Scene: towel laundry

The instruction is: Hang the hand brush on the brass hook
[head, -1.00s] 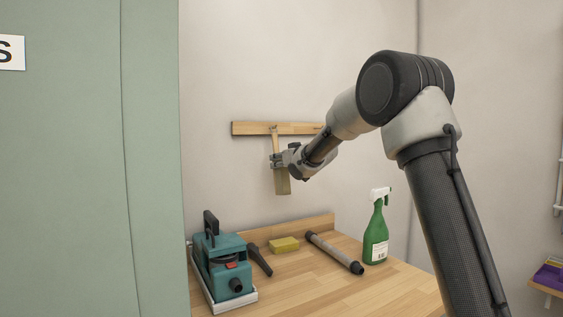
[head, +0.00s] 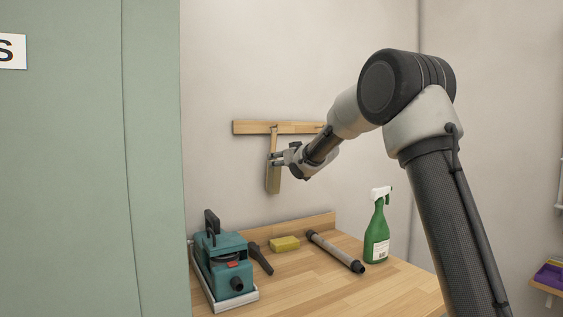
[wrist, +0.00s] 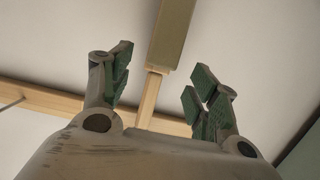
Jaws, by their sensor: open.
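The hand brush hangs upright below the wooden rail (head: 250,127), against the wall, with its pale handle (head: 274,143) up and its broader block (head: 273,181) down. The handle's top meets a small dark hook on the rail; whether that hook is brass is too small to tell. My gripper (head: 277,158) is open at the brush's handle. In the wrist view, the fingers of my gripper (wrist: 158,88) stand apart on either side of the handle (wrist: 149,98), with gaps to both. The brush's block (wrist: 172,35) points away at the top there. The hook is hidden in that view.
A green panel (head: 90,180) fills the left.

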